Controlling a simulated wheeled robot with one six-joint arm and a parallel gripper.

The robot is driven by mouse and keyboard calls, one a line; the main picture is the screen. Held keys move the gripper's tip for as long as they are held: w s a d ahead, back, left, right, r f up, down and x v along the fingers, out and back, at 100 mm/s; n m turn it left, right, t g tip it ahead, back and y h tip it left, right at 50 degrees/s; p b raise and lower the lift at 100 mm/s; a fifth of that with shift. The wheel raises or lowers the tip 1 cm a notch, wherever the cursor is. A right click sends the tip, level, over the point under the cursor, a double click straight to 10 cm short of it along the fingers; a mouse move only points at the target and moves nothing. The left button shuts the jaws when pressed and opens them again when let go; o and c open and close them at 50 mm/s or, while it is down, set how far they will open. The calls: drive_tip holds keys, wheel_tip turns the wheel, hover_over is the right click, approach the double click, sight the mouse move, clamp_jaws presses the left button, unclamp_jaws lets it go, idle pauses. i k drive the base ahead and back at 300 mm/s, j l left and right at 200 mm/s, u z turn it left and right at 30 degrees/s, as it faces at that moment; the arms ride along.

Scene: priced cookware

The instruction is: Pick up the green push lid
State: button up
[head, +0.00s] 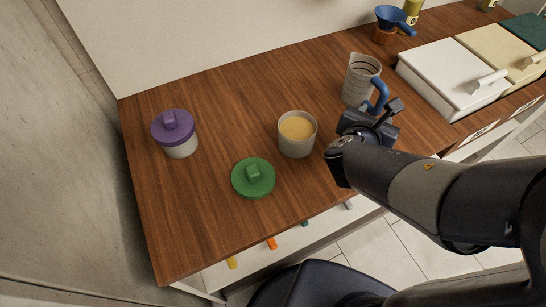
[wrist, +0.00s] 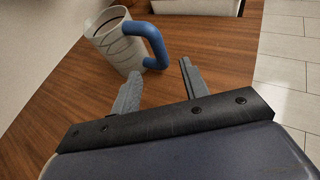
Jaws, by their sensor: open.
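The green push lid (head: 253,179) lies flat on the wooden counter near its front edge, with a small green knob on top. It is left of my gripper and does not show in the wrist view. My gripper (head: 386,113) is above the counter beside the measuring jug, open and empty. In the wrist view my gripper's (wrist: 160,86) two fingers stand apart, with bare wood between them. The grey jug (head: 359,82) with a blue handle is just beyond the fingers; it also shows in the wrist view (wrist: 117,43).
A canister (head: 296,136) with tan contents stands right of the green lid. A purple-lidded canister (head: 175,137) stands to the left. White and cream boxes (head: 448,80) and a blue dripper (head: 391,18) are at the back right. The counter's (head: 170,220) front left is clear.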

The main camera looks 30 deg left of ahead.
sight(254, 179)
drive_tip(key=u, duration=1.3)
drive_tip(key=k+j+z, duration=0.15)
drive_tip(key=j+z, duration=0.2)
drive_tip(key=k+j+z, duration=0.35)
drive_tip(key=i+j, duration=0.05)
drive_tip(key=i, duration=0.05)
